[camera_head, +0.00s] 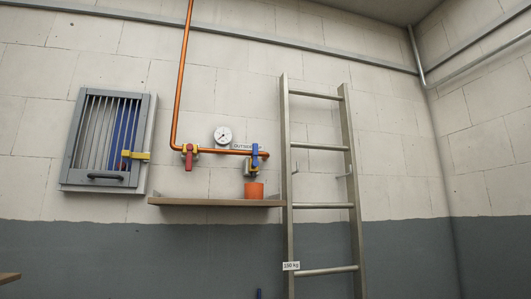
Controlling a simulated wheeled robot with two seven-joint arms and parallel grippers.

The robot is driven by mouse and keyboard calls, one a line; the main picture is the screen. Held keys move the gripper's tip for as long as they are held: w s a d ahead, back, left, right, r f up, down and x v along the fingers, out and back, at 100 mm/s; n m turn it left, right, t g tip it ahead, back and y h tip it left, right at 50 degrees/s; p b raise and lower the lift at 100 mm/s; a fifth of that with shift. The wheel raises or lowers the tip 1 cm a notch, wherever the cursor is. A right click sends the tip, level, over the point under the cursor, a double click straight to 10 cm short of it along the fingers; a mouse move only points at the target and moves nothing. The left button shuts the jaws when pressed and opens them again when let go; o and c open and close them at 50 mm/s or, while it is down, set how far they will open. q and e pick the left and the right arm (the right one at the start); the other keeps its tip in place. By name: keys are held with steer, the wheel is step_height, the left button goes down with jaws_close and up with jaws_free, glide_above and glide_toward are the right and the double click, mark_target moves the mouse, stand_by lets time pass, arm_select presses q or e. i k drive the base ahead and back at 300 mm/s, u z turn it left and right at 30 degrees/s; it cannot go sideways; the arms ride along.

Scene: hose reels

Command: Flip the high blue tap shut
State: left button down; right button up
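The blue tap (255,153) sits at the right end of the orange copper pipe (220,151), high on the wall above a wooden shelf (215,202). Its blue lever looks upright, across the horizontal pipe; its exact angle is too small to tell. A yellow part shows just below the lever. A red-handled tap (189,158) is on the same pipe to the left, its handle pointing down. Neither of my grippers shows in the head view.
An orange cup-like container (254,190) stands on the shelf under the blue tap. A metal ladder (321,148) leans or stands just right of it. A barred grey wall cabinet (108,140) is at left, and a round gauge (222,135) is above the pipe.

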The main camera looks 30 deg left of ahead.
mark_target(254, 164)
steer(key=u, duration=0.05)
steer(key=k, duration=1.25)
steer(key=z, duration=0.7)
steer(key=i, duration=1.15)
steer(key=u, duration=0.65)
steer(key=i, duration=0.85)
steer(key=u, duration=0.95)
